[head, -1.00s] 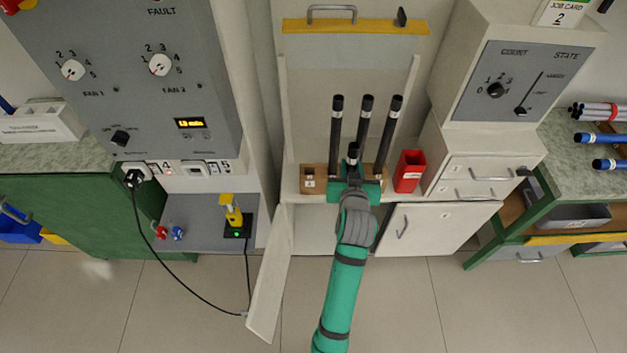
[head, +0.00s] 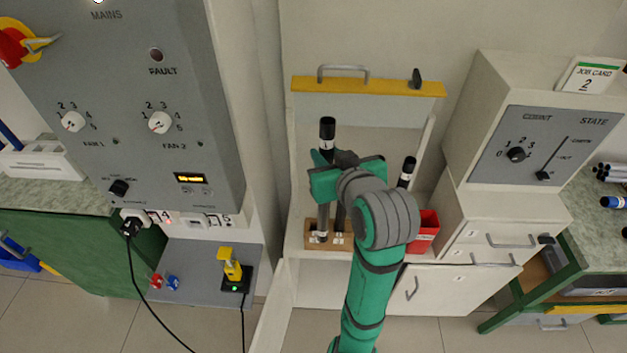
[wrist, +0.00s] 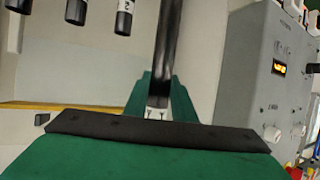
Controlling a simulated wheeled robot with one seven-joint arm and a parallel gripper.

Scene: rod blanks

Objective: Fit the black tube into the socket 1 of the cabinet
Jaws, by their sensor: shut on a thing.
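In the head view, my gripper (head: 328,172) is shut on an upright black tube (head: 327,131) with a pale band near its top. It is above the left part of a wooden socket block (head: 345,243) on the cabinet's shelf. Below my gripper, tube lengths reach down toward the block; I cannot tell whether the held tube's lower end is inside a socket. Small labels on the block's front are too small to read. In the wrist view, the held tube (wrist: 168,55) runs up between the green fingers. My arm hides the block's right part.
Another black tube (head: 407,172) stands to the right of my arm; several tube ends (wrist: 76,12) show in the wrist view. A red bin (head: 424,232) stands right of the block. A grey control panel (head: 130,100) is at the left. The cabinet's lower left door (head: 270,315) stands open.

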